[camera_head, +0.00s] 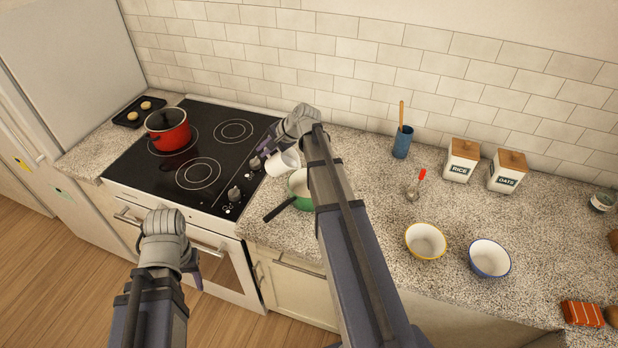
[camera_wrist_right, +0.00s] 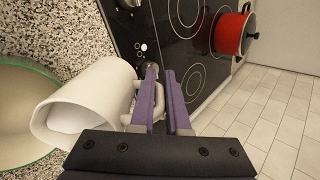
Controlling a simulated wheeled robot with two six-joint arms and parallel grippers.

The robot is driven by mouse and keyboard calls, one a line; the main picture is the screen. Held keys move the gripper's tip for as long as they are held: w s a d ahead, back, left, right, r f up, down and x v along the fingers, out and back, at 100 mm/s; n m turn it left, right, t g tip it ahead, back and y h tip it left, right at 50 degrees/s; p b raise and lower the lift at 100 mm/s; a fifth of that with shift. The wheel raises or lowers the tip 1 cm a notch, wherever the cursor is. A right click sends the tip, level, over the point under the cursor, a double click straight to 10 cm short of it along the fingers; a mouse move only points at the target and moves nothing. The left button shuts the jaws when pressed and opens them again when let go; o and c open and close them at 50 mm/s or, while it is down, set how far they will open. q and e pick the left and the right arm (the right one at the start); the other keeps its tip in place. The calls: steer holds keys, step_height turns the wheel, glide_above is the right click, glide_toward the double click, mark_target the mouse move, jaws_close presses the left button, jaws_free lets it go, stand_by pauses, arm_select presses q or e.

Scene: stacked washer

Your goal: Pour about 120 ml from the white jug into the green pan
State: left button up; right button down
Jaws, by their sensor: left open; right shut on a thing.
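The white jug (camera_head: 284,161) is held up beside the green pan, near the right edge of the stove. My right gripper (camera_head: 264,150) is shut on the jug's handle. In the right wrist view the purple fingers (camera_wrist_right: 163,98) close on the handle, and the white jug (camera_wrist_right: 85,105) is tilted with its mouth toward the pan. The green pan (camera_head: 298,199) sits on the counter, partly hidden by my right arm; its rim also shows in the right wrist view (camera_wrist_right: 45,72). I cannot see any stream or the liquid level. My left gripper (camera_head: 193,268) is open and empty, low in front of the oven.
A red pot (camera_head: 168,129) stands on the black stove (camera_head: 215,140). A yellow-rimmed bowl (camera_head: 425,241), a blue-rimmed bowl (camera_head: 489,258), a whisk (camera_head: 414,189), a blue utensil cup (camera_head: 402,143) and two canisters (camera_head: 461,160) stand on the counter to the right.

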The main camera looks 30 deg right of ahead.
steer(key=shift+s+d+r, duration=0.15)
steer(key=shift+r, duration=0.1)
steer(key=shift+s+d+r+t+y+b, duration=0.15)
steer(key=shift+r+t+y+b, duration=0.15)
steer(key=shift+r+t, duration=0.2)
steer(key=shift+s+d+r+t+y+b, duration=0.1)
steer(key=shift+s+r+t+y+b, duration=0.05)
steer(key=shift+r+t+y, duration=0.3)
steer(key=shift+s+d+r+t+y+b, duration=0.1)
steer(key=shift+s+r+t+y+b, duration=0.1)
steer(key=shift+r+t+y+b, duration=0.15)
steer(key=shift+s+d+r+t+y+b, duration=0.15)
steer(key=shift+r+t+b, duration=0.1)
steer(key=shift+r+t, duration=0.15)
stand_by(0.6)
steer(key=shift+s+d+r+t+y+b, duration=0.2)
steer(key=shift+s+r+t+b, duration=0.1)
steer(key=shift+r+b, duration=0.1)
steer(key=shift+s+d+r+t+y+b, duration=0.1)
steer(key=shift+s+r+t+y+b, duration=0.1)
steer(key=shift+r+t+b, duration=0.15)
stand_by(0.5)
steer(key=shift+s+d+r+t+y+b, duration=0.15)
steer(key=shift+s+d+r+t+b, duration=0.1)
steer(key=shift+s+b, duration=0.1)
steer(key=shift+s+d+r+t+y+b, duration=0.1)
steer(key=shift+s+d+b, duration=0.1)
steer(key=shift+s+b, duration=0.15)
